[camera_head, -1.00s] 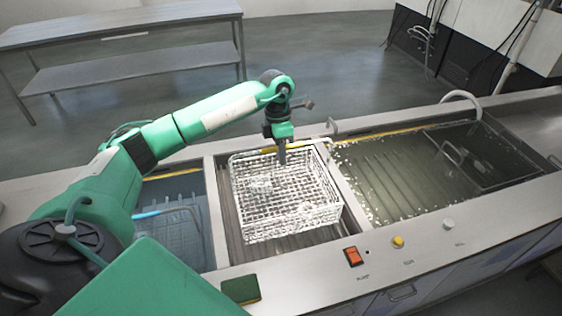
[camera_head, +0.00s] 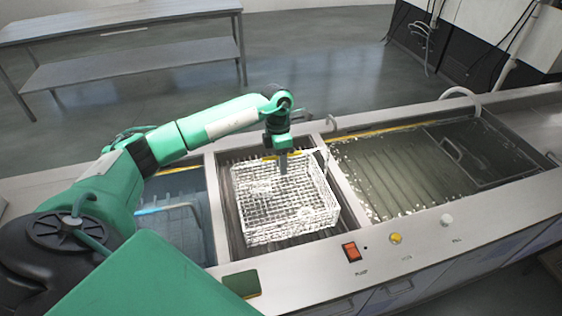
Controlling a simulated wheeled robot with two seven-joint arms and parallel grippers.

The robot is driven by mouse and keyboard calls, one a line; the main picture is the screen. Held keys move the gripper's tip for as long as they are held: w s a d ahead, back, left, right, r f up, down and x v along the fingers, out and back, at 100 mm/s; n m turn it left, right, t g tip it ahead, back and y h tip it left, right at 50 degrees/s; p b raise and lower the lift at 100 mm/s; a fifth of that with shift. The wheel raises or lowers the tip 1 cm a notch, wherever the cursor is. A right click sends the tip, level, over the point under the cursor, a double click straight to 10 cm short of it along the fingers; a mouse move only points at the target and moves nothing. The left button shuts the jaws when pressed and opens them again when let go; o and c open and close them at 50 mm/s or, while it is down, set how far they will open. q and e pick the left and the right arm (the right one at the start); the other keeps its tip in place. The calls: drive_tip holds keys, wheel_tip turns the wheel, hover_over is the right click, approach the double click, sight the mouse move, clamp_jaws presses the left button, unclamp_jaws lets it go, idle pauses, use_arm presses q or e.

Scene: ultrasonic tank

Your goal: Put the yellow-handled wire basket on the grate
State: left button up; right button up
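The wire basket (camera_head: 290,205) is a white mesh box in the middle bay of the steel counter. Its yellow handle (camera_head: 267,157) runs along the far rim and is partly hidden by my gripper. My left gripper (camera_head: 283,170) points down at the far rim, its fingers shut on the handle. The slatted grate (camera_head: 230,222) lies under the basket and shows around its sides. I cannot tell whether the basket's bottom touches the grate. My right gripper is out of view.
A tank of liquid (camera_head: 390,175) is on the right, and a blue-tinted basin (camera_head: 178,238) with a blue-handled basket is on the left. A red switch (camera_head: 351,251), knobs and a green sponge (camera_head: 241,284) sit along the front edge.

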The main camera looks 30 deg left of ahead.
use_arm(q)
drive_tip(key=shift+r, duration=0.1)
drive_tip(key=shift+w+a+r+b, duration=0.1)
drive_tip(key=shift+r+b, duration=0.25)
drive_tip(key=shift+r, duration=0.05)
drive_tip(key=b+v, duration=0.3)
drive_tip(key=v, duration=0.8)
drive_tip(key=shift+b, duration=0.4)
